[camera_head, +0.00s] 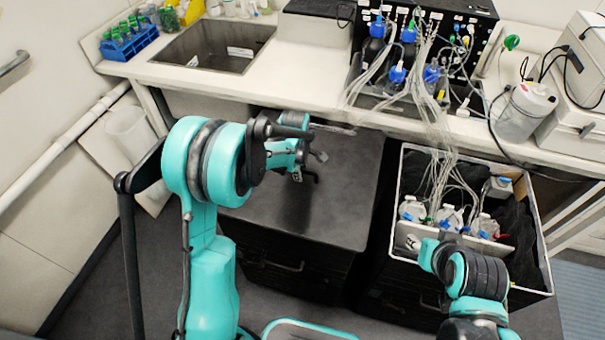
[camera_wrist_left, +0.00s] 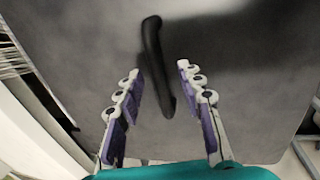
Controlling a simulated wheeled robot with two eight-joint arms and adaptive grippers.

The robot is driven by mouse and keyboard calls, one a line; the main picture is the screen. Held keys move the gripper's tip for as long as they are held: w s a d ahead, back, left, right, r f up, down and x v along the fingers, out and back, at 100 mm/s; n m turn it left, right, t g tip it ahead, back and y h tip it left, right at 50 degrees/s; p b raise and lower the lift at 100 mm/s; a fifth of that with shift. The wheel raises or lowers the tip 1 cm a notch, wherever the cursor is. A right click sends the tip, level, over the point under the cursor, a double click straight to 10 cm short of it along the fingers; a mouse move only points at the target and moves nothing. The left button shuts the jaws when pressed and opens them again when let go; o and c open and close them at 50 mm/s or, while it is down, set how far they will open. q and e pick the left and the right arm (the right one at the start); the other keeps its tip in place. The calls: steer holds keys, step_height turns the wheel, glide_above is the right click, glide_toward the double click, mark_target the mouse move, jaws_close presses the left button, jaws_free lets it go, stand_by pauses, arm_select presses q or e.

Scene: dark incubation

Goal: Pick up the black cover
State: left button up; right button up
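The black cover (camera_head: 335,215) is a dark flat top on a black cabinet-like box, left of the crate of bottles. My left gripper (camera_head: 312,168) is over its back part. In the left wrist view the cover's surface (camera_wrist_left: 235,60) looks grey, with a black bar handle (camera_wrist_left: 153,55) standing on it. My left gripper is open there (camera_wrist_left: 160,90), one finger on each side of the handle's lower end, with gaps visible on both sides. The handle is mostly hidden by the gripper in the head view. My right gripper does not show clearly; only right arm links show.
A white-walled crate (camera_head: 545,255) with tubed bottles and black lining stands right of the cover. A white counter (camera_head: 290,75) runs behind, with a sink (camera_head: 215,45), a blue tube rack (camera_head: 130,42) and blue-capped bottles (camera_head: 397,74). Tubes hang from the counter into the crate.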

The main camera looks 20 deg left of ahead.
arm_select(q)
steer(key=shift+w+f, duration=0.25)
steer(key=shift+f, duration=0.65)
steer(key=shift+r, duration=0.1)
steer(key=shift+c, duration=0.3)
jaws_close()
steer(key=shift+r, duration=0.15)
